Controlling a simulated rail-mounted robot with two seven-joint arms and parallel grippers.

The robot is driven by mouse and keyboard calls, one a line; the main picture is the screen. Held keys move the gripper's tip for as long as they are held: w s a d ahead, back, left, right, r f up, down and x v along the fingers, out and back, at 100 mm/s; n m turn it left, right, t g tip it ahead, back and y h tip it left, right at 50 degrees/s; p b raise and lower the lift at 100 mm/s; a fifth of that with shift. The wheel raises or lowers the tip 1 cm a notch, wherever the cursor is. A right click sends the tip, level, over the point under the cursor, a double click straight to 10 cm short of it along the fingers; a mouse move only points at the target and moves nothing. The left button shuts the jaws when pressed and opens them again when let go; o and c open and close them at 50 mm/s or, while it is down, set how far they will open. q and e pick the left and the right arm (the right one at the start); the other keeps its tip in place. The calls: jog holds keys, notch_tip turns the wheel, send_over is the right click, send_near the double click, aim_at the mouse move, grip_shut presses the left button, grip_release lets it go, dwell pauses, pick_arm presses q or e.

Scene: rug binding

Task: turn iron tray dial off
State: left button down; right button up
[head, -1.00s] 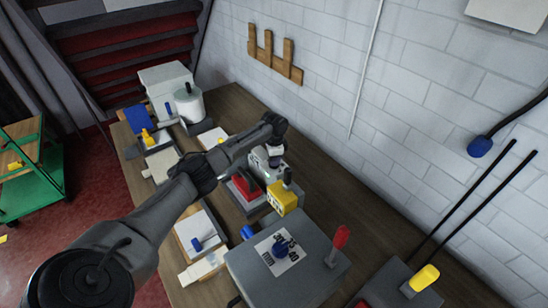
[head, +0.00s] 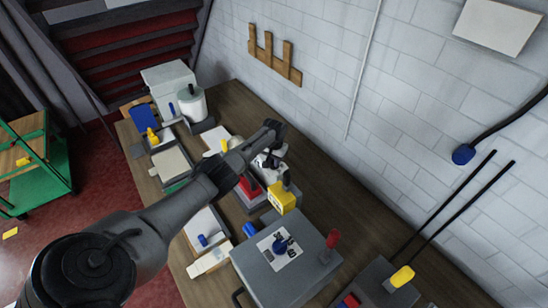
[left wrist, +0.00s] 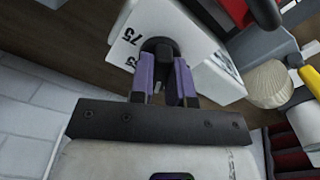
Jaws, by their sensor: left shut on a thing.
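In the left wrist view, a dark round dial (left wrist: 158,47) sits on a white face (left wrist: 207,62) printed with black numbers, one of them 75. My left gripper (left wrist: 163,80) has its purple-padded fingers on either side of the dial, shut on it. In the head view my left gripper (head: 271,163) is low over the middle of the bench, just behind a yellow block (head: 281,198). My forearm and the gripper hide the dial there. My right gripper is not in view.
A grey box (head: 278,268) with a blue knob (head: 281,244) and a red lever (head: 332,240) stands nearer on the bench. A white spool (head: 191,104) stands at the far end. The white brick wall (head: 410,100) runs along the right. The bench strip beside it is mostly clear.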

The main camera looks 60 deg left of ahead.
pick_arm(q)
jog(key=n+p, duration=0.1)
jog(key=n, duration=0.2)
jog(key=shift+r, duration=0.1)
jog(key=n+p, duration=0.1)
jog(key=n, duration=0.2)
jog(key=shift+n, duration=0.3)
jog(key=n, duration=0.3)
jog(key=shift+n, duration=1.4)
jog(key=c, duration=1.1)
grip_release()
